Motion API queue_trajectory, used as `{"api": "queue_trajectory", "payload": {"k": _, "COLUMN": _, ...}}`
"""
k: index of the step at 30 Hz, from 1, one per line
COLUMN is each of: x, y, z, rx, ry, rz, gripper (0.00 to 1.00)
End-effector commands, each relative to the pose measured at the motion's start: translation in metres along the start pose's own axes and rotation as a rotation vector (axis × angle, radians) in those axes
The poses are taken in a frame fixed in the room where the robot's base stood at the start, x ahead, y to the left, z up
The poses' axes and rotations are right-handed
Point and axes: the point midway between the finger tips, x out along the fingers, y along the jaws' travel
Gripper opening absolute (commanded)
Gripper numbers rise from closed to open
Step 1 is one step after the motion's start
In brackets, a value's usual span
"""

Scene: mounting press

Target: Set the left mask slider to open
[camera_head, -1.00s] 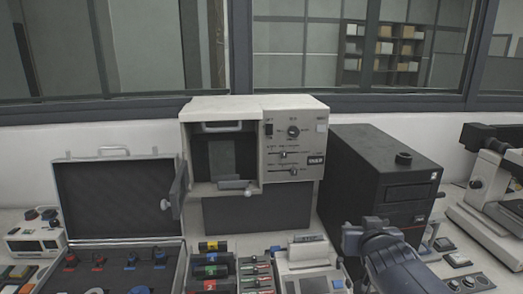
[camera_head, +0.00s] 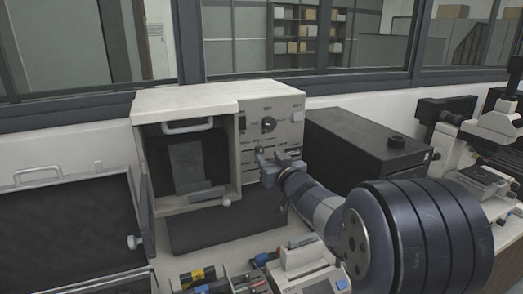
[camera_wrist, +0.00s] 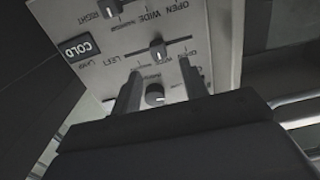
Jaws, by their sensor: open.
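The mounting press (camera_head: 185,106) has a pale control panel with a round dial and slider slots. In the wrist view the panel appears upside down. The left mask slider's knob (camera_wrist: 158,50) sits near the middle of its slot, between a "LEFT" label and an "OPEN" label. My gripper (camera_wrist: 160,84) is open and empty, its two fingers either side of the round dial (camera_wrist: 155,95) in the picture, with the slider knob just beyond the tips. Contact cannot be told. In the head view my gripper (camera_head: 268,170) is at the panel's lower part and hides some of it.
A black box (camera_head: 365,140) stands right of the press and close to my arm. A microscope (camera_head: 480,150) is further right. An open case (camera_head: 70,230) is at left. Small bottles (camera_head: 200,277) and a white device (camera_head: 300,265) lie below the panel.

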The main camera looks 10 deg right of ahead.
Motion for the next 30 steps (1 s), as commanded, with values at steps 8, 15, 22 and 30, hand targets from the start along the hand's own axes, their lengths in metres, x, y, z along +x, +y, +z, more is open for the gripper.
{"api": "queue_trajectory", "payload": {"k": 8, "x": 0.040, "y": 0.000, "z": -0.001, "rx": 0.000, "ry": -0.001, "rz": 0.000, "gripper": 0.42}}
{"api": "queue_trajectory", "payload": {"k": 15, "x": 0.052, "y": 0.000, "z": -0.001, "rx": -0.001, "ry": 0.000, "rz": 0.000, "gripper": 0.42}}
{"api": "queue_trajectory", "payload": {"k": 22, "x": 0.053, "y": 0.000, "z": 0.000, "rx": -0.001, "ry": 0.000, "rz": 0.001, "gripper": 0.42}}
{"api": "queue_trajectory", "payload": {"k": 30, "x": 0.053, "y": 0.000, "z": 0.000, "rx": -0.001, "ry": 0.000, "rz": 0.001, "gripper": 0.22}}
